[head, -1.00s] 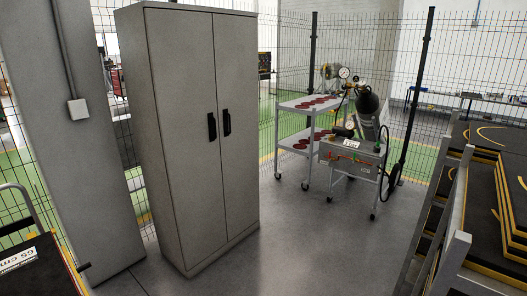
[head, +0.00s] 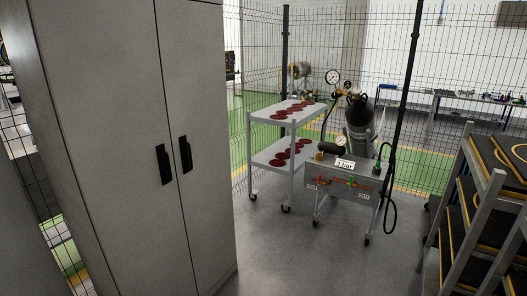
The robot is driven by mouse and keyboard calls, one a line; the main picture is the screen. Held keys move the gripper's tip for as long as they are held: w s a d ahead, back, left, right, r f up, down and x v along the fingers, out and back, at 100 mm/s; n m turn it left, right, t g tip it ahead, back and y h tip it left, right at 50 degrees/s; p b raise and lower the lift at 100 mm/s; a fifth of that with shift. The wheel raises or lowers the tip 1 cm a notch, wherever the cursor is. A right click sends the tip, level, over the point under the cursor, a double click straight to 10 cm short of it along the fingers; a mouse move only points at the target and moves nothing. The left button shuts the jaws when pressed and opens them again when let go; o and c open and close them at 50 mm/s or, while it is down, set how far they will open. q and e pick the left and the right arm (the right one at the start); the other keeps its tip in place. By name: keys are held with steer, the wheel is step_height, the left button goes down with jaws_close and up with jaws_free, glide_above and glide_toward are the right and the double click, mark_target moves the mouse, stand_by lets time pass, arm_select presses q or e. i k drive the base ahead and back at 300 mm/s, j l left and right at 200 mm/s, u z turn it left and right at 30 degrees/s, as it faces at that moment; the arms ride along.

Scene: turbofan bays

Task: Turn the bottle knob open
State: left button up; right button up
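A dark gas bottle (head: 360,122) stands tilted on a cart at the back, right of centre in the head view. Brass fittings and round gauges (head: 333,77) sit at its top. The bottle knob is too small to pick out for certain among these fittings. Neither of my grippers shows in the view.
A tall grey cabinet (head: 115,150) fills the left side. A shelf trolley (head: 275,113) with red discs stands left of the bottle. A rack of black mats (head: 490,195) stands at right. Wire fencing runs behind. The floor (head: 305,260) between cabinet and rack is clear.

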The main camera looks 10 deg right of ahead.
mark_target(357, 91)
steer(key=i+l+z, duration=0.1)
steer(key=i+z, duration=0.35)
steer(key=i, duration=0.25)
steer(key=i+j+z, duration=0.2)
steer(key=i+z, duration=0.3)
steer(key=i, duration=0.2)
steer(key=i+l+u, duration=0.2)
steer(key=i, duration=0.25)
steer(key=i+l+u, duration=0.2)
steer(key=i, duration=0.2)
steer(key=i+l+u, duration=0.25)
steer(key=i, duration=0.2)
